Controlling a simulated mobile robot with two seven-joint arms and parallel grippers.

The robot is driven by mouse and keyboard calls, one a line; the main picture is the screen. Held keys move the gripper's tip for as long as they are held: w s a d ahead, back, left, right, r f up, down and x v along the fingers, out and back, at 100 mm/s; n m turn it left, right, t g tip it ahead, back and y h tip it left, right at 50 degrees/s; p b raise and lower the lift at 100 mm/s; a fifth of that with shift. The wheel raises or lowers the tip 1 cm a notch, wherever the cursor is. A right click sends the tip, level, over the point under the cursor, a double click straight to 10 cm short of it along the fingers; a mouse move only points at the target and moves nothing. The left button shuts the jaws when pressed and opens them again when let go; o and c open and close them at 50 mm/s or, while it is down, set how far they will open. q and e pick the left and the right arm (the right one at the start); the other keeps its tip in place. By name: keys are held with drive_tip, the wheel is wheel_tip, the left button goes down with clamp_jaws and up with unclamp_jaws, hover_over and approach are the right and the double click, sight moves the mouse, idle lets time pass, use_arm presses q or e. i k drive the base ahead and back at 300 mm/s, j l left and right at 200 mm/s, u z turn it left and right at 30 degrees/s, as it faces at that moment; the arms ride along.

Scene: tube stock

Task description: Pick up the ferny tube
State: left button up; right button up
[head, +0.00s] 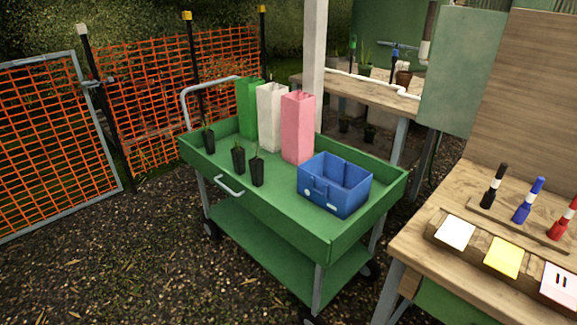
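Three small black plant tubes stand upright on the top tray of the green cart (270,212), near its left end. The left tube (208,143) has thin green leaves. The middle tube (239,162) shows a small bit of green on top. The right tube (257,173) has thin green shoots. The plants are too small to tell which one is ferny. Neither of my grippers is in view.
Green (247,108), white (271,118) and pink (298,128) tall boxes and a blue crate (334,189) share the tray. A wooden bench (445,190) with markers and coloured cards stands at right. Orange mesh fence (165,95) is behind left. Ground at lower left is clear.

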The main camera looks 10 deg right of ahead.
sight(256, 164)
drive_tip(key=i+j+z, duration=0.2)
drive_tip(key=z, duration=0.25)
drive_tip(key=i+j+z, duration=0.2)
drive_tip(key=z, duration=0.2)
drive_tip(key=i+j+z, duration=0.15)
drive_tip(key=j+z, duration=0.75)
drive_tip(key=j, duration=0.25)
drive_tip(key=i, duration=0.05)
